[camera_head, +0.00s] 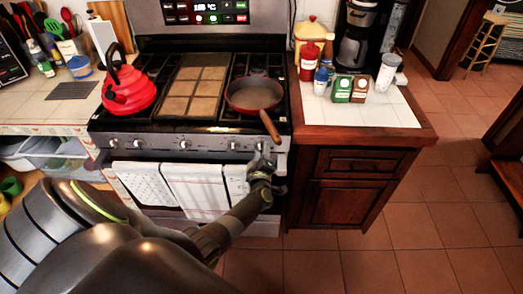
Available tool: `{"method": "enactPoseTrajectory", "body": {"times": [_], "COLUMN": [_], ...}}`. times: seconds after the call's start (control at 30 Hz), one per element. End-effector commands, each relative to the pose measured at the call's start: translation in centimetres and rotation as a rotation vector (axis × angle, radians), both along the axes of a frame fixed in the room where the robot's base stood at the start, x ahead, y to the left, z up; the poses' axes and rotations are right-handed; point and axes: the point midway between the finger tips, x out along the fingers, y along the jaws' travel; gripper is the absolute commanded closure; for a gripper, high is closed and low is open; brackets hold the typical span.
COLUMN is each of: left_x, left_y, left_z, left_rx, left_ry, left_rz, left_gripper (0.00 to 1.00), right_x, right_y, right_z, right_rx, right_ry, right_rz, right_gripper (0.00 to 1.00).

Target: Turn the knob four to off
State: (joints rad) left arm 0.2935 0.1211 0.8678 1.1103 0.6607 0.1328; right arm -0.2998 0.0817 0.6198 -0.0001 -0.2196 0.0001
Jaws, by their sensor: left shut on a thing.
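The stove (190,128) stands ahead, with a row of several silver knobs along its front panel. One knob (184,144) sits near the middle of the panel and another knob (234,145) sits right of it. My left gripper (262,154) is at the right end of the panel, shut on the rightmost knob, which it mostly hides. The knob's pointer direction cannot be seen. My left arm reaches in from the lower left, across the front of the oven. My right gripper is not in view.
A red kettle (128,91) stands on the left burners. A red pan (254,94) sits on the right burners, its wooden handle (270,127) jutting over the front edge above my left gripper. Towels (196,188) hang from the oven handle. Floor (370,258) is clear at the right.

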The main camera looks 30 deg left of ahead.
Motion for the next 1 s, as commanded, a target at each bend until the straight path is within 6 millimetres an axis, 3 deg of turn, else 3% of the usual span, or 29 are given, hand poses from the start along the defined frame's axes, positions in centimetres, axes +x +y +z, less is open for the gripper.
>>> {"method": "enactPoseTrajectory", "body": {"times": [0.4, 0.97, 1.0], "left_x": [-0.04, -0.04, -0.04], "left_y": [0.0, 0.01, 0.01], "left_z": [-0.08, -0.14, -0.14], "left_rx": [0.164, 0.19, 0.191], "left_ry": [0.102, 0.118, 0.118], "left_rz": [-0.001, -0.002, -0.001], "left_gripper": [0.82, 0.82, 0.55], "right_x": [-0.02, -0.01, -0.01], "right_y": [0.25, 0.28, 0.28], "right_z": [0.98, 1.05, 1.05], "right_rx": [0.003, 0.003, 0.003], "right_ry": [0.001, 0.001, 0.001], "right_rz": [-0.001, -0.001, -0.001], "right_gripper": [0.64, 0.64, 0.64]}}
